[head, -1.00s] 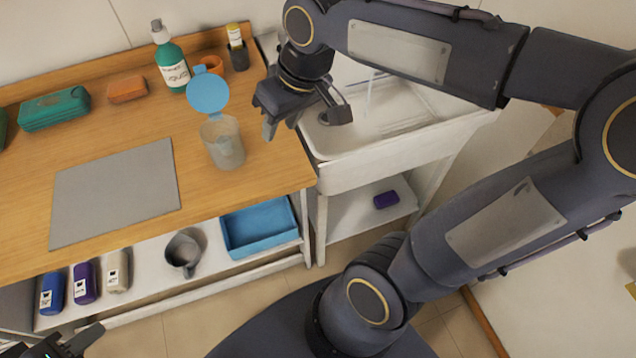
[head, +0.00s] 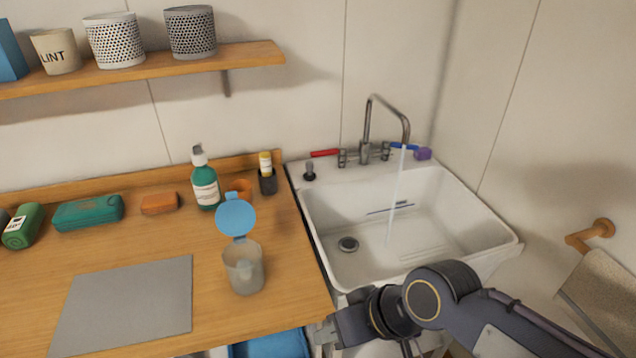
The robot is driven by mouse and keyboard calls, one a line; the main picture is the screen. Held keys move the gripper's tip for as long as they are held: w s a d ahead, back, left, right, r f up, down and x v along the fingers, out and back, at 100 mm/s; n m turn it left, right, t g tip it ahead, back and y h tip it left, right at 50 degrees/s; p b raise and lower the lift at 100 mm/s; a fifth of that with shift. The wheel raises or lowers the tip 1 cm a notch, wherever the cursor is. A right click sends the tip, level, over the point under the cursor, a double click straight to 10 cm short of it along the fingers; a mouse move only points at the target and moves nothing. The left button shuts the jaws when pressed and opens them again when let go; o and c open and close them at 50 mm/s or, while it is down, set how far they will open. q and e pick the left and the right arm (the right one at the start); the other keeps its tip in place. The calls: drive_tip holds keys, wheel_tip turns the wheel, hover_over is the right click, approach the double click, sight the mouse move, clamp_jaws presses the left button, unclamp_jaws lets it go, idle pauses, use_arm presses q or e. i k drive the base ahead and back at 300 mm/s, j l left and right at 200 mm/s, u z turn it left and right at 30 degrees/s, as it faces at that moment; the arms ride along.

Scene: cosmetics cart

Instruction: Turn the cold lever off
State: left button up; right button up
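The cold lever, blue (head: 404,146), sits on the right of the metal tap (head: 368,150) at the back of the white sink (head: 345,275). A stream of water (head: 398,195) runs from the spout into the basin. The red lever (head: 325,153) points out to the left of the tap. My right gripper (head: 325,333) is low at the front, by the corner between counter and sink, well away from the tap. Its fingers are small and partly hidden, so I cannot tell their opening. No object shows in it. My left gripper is out of view.
A purple block (head: 423,154) lies beside the blue lever's end. A clear jug with a blue lid (head: 244,270) stands on the wooden counter (head: 215,240), near my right gripper. A green pump bottle (head: 204,182) stands behind it. A towel rail (head: 592,236) is on the right wall.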

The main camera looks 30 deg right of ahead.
sight(387, 144)
drive_tip(key=z, duration=1.6)
drive_tip(key=u, duration=1.45)
drive_tip(key=i+l, duration=0.1)
drive_tip(key=l, duration=0.5)
drive_tip(key=i+l+u, duration=0.15)
drive_tip(key=l, duration=1)
drive_tip(key=i+u, duration=0.05)
